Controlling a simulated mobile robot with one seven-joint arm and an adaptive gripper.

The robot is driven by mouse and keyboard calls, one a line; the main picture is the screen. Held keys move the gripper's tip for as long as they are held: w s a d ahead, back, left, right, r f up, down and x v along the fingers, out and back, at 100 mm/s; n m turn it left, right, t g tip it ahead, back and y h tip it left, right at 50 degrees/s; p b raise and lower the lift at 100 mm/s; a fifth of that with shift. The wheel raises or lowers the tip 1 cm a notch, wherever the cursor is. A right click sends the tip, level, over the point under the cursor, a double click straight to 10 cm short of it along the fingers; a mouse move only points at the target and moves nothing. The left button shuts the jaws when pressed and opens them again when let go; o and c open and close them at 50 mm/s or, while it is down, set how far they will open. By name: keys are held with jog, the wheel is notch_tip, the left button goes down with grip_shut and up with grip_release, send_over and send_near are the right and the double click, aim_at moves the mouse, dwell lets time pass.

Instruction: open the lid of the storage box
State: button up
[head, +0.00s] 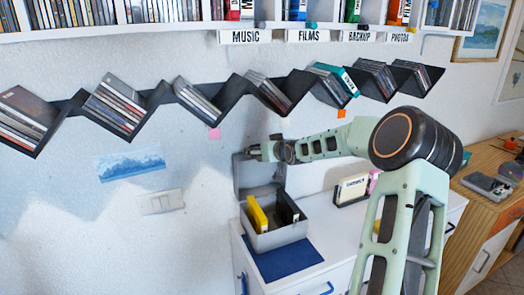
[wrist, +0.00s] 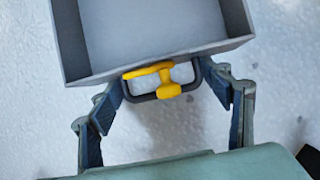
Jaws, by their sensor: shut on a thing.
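The grey storage box (head: 278,238) stands on a blue mat on the white cabinet in the head view. Its lid (head: 250,178) stands up, roughly upright, at the box's back by the wall, so the box is open. A yellow case (head: 257,215) and dark cases (head: 287,208) stand inside. My gripper (head: 256,151) is at the lid's upper edge. In the wrist view the lid (wrist: 150,25) shows its hollow side, with a dark handle and a yellow latch (wrist: 160,80) at its edge. My gripper (wrist: 163,88) is shut on the handle, one finger at each end.
A zigzag shelf of discs (head: 230,95) runs along the wall above, close over my arm. A white-fronted case (head: 350,190) stands right of the box on the cabinet. A wooden desk (head: 485,165) is at the right. The blue mat (head: 290,262) has bare room in front of the box.

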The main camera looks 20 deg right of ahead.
jog(key=shift+w+d+r, duration=0.1)
jog(key=shift+w+r, duration=0.15)
jog(key=shift+r, duration=0.15)
jog(key=o, duration=1.4)
jog(key=shift+f, duration=0.15)
jog(key=shift+s, duration=0.15)
jog(key=shift+s, duration=0.3)
jog(key=shift+v, duration=5.65)
